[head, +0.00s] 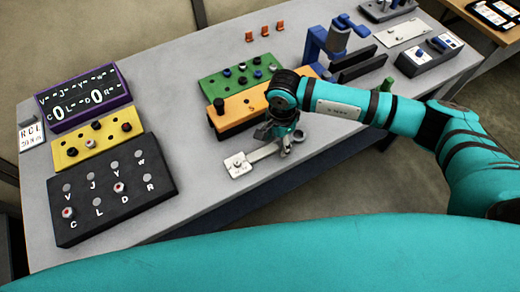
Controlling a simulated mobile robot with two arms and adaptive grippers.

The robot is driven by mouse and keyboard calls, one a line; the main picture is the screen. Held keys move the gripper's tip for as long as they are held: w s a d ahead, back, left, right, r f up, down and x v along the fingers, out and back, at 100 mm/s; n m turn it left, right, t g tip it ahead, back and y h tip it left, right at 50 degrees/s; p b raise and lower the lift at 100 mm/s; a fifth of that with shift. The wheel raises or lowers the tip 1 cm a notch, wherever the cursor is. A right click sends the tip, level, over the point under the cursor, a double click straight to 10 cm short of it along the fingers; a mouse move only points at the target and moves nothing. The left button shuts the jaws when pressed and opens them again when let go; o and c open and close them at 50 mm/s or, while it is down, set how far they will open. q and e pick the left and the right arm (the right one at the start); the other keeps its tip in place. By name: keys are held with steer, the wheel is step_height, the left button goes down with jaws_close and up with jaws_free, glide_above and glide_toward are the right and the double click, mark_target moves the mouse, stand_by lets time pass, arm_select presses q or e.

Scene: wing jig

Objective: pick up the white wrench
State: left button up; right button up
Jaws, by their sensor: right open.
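A white, flat piece that looks like the wrench (262,153) lies near the front edge of the table, in the middle of the head view. Its left end meets a small white square plate (238,166) with a dark knob; I cannot tell whether they are joined. My right gripper (287,145) is open and points down at the right end of the white piece. The gripper hides that end, and I cannot tell whether they touch. My left gripper is not in view.
The grey table (165,85) carries an orange block (240,103) and a green block (225,82) just behind the gripper. A black lettered panel (110,190) and a yellow block (95,143) stand left. A blue vise (318,45) stands behind my right arm.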

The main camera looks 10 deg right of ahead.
steer(key=shift+f, duration=0.4)
steer(key=shift+c, duration=0.4)
jaws_close()
steer(key=shift+r, duration=0.1)
